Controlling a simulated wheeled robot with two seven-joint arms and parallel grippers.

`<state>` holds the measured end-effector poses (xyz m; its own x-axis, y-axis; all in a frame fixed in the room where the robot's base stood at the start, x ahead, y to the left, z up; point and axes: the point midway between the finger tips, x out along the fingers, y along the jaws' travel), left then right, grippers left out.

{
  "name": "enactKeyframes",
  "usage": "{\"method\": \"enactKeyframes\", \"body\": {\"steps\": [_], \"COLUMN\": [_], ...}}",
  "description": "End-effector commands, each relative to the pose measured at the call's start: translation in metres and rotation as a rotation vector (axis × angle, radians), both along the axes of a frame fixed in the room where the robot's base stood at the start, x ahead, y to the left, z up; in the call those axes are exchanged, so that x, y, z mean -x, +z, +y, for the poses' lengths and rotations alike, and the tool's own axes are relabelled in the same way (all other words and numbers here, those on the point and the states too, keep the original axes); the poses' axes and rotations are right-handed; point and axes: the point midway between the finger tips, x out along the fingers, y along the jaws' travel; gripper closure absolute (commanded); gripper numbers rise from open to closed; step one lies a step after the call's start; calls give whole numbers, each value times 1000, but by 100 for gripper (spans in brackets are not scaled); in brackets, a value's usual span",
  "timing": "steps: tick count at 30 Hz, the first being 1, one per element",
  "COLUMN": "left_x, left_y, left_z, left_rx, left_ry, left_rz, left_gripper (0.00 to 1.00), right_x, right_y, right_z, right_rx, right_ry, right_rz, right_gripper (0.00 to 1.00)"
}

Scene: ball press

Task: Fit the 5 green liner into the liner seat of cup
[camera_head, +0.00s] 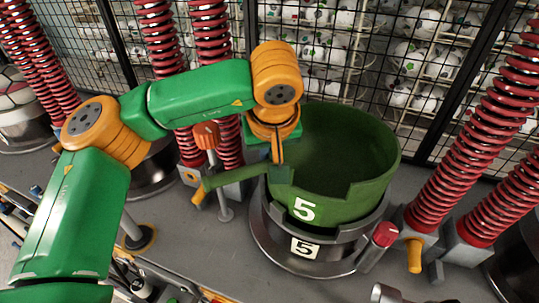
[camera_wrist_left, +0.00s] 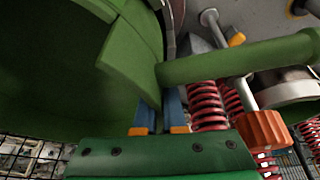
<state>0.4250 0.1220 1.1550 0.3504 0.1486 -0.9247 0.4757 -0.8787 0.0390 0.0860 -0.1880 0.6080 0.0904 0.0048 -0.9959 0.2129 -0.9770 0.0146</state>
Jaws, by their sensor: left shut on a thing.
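The green liner (camera_head: 345,205) is a wide open bowl with a notched rim, a white 5 on its front and a bar handle (camera_head: 235,180) sticking out to the left. It is over the dark metal cup (camera_head: 330,262), which carries a 5 plate. Most of the liner stands above the cup's rim; its lower edge is hidden, so I cannot tell how deep it sits. My left gripper (camera_head: 279,160) is shut on the liner at its left side, near the handle's root. The left wrist view shows the fingers (camera_wrist_left: 160,118) by the liner wall (camera_wrist_left: 130,55) and handle (camera_wrist_left: 235,60).
A red-tipped clamp (camera_head: 380,238) stands close to the cup's right side. An orange-topped post (camera_head: 207,135) stands left of the liner, close to the handle. Red springs (camera_head: 470,150) rise at both sides, and a black mesh fence (camera_head: 400,60) stands behind.

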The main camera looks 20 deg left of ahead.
Motion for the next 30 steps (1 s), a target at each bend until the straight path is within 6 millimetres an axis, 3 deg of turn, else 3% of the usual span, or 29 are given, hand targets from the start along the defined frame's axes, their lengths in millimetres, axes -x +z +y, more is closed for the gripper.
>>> {"method": "enactKeyframes", "body": {"steps": [13,30], "left_x": [0,0], "left_y": [-4,-25], "left_z": [0,0], "left_rx": [1,2], "left_ry": [1,1], "left_rz": [-1,-1], "left_gripper": [100,100], "right_x": [0,0], "right_y": [-4,-21], "right_z": [0,-1], "right_rx": [1,2], "right_ry": [0,0], "right_rz": [0,0], "right_gripper": [50,50]}}
